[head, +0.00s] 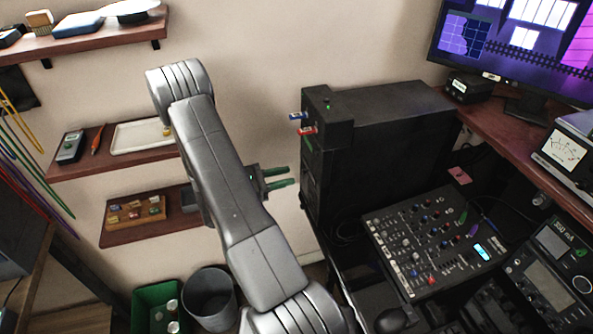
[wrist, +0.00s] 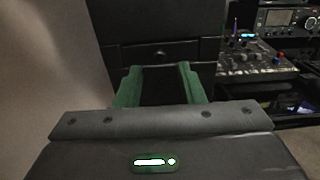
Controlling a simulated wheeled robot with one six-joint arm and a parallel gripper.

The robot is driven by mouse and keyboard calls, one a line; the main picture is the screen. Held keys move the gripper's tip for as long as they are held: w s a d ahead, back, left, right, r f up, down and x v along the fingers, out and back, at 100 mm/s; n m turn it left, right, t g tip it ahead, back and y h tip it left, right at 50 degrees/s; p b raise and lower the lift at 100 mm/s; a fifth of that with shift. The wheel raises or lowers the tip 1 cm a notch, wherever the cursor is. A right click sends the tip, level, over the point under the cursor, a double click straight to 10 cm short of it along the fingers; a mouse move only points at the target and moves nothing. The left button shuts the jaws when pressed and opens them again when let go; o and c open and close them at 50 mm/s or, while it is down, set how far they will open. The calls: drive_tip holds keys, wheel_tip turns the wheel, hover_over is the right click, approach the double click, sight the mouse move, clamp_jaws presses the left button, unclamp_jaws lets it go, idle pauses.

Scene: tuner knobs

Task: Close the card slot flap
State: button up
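The black tower unit (head: 385,125) stands right of my gripper (head: 278,177) in the head view. A blue piece (head: 298,116) and a red piece (head: 307,131) stick out of its narrow left face, with a green strip (head: 308,145) just below. I cannot make out clearly which part is the card slot flap or how it is angled. My gripper has green fingers, held apart with nothing between them, left of the tower and apart from it. In the wrist view my gripper (wrist: 159,87) points at a dark panel (wrist: 150,25) with a small round knob (wrist: 159,54).
A mixer (head: 430,240) and a meter device (head: 555,265) lie right of the tower. Wall shelves (head: 120,155) with small items hang at the left. A grey bin (head: 210,298) and a green crate (head: 145,303) stand below. Open space lies between gripper and tower.

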sight(306, 172)
drive_tip(key=shift+p+x, duration=0.45)
drive_tip(key=shift+x, duration=1.7)
clamp_jaws()
